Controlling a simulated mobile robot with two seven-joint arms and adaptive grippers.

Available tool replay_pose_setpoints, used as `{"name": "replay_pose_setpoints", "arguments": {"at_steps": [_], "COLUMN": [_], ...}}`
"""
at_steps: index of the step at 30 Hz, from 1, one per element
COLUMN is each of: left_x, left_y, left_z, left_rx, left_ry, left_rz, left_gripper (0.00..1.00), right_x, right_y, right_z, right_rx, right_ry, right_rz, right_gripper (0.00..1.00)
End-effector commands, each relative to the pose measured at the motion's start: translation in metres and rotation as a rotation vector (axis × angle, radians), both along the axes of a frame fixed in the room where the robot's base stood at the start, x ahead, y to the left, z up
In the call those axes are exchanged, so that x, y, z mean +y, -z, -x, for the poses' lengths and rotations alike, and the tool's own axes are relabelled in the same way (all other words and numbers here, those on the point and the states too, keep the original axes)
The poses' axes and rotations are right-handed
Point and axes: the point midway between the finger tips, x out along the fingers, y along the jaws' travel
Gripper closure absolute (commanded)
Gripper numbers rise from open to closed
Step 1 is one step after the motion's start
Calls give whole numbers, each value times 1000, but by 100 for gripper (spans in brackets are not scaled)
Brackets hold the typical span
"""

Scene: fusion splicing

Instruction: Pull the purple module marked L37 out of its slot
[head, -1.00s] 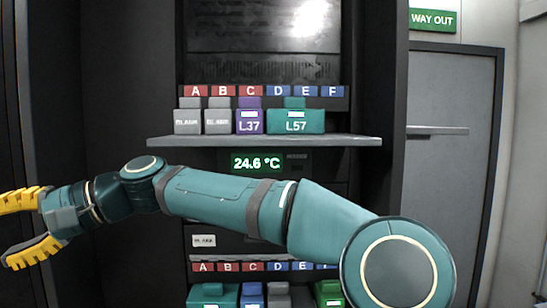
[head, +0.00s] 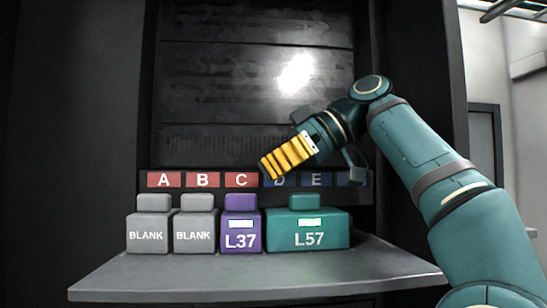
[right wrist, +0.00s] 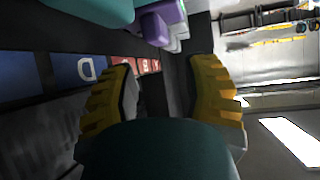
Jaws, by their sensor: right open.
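The purple module marked L37 (head: 241,235) sits upright on the grey shelf below the red C label, between a grey BLANK module (head: 194,235) and the wide teal L57 module (head: 308,232). Its purple tab shows on top. My right gripper (head: 272,168) is above and a little right of L37, in front of the label strip, apart from the modules. One yellow finger shows clearly there; the other is mostly hidden. In the right wrist view the fingers (right wrist: 160,72) are spread with nothing between them, and the purple module (right wrist: 155,24) is beyond their tips. My left gripper is out of view.
Another BLANK module (head: 148,236) stands at the left of the row. The grey shelf (head: 250,278) juts out below the modules, with bare surface in front. The label strip and dark rack panel are behind. A grey door (head: 484,150) is at the right.

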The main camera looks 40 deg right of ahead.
Motion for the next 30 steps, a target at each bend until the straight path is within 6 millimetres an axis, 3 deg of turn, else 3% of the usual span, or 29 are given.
{"name": "replay_pose_setpoints", "arguments": {"at_steps": [4,14,30], "left_x": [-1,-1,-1], "left_y": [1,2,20], "left_z": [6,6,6], "left_rx": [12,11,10], "left_ry": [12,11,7], "left_rz": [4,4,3], "left_gripper": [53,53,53], "right_x": [-10,-8,31], "right_y": [-2,0,37], "right_z": [7,5,-31], "right_rx": [-7,-5,-4], "right_ry": [7,5,5], "right_rz": [34,32,31], "right_gripper": [53,53,53]}}
